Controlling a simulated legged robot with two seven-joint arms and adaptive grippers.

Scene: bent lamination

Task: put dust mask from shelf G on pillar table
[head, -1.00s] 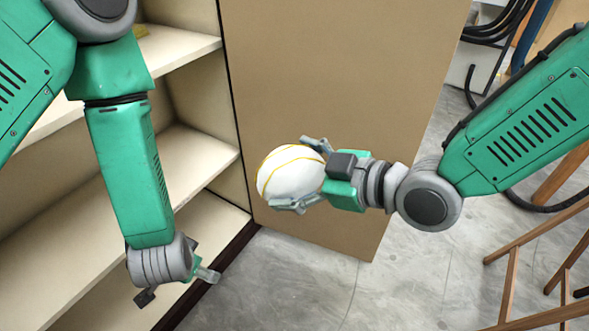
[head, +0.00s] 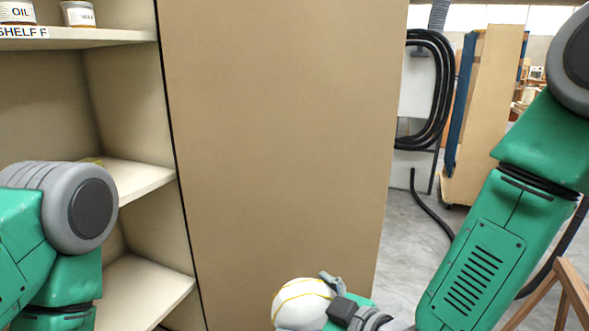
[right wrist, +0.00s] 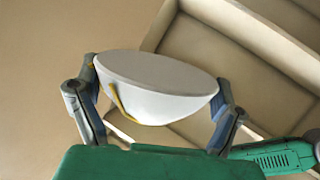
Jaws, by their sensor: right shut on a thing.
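The dust mask (head: 300,303) is a white cup with yellow straps, low in the middle of the head view. My right gripper (head: 328,304) is shut on it and holds it in the air in front of the shelf unit's tan side panel. In the right wrist view the dust mask (right wrist: 155,88) sits between the two fingers of my right gripper (right wrist: 155,100), one at each side. My left arm shows at the lower left of the head view, but its gripper is out of frame. No pillar table shows clearly.
The shelf unit (head: 135,178) stands at the left, with a SHELF F label (head: 24,32) and two cans on its upper board. Its side panel (head: 280,130) fills the middle. Black hoses (head: 440,90) hang behind. A wooden frame (head: 570,295) stands at the lower right.

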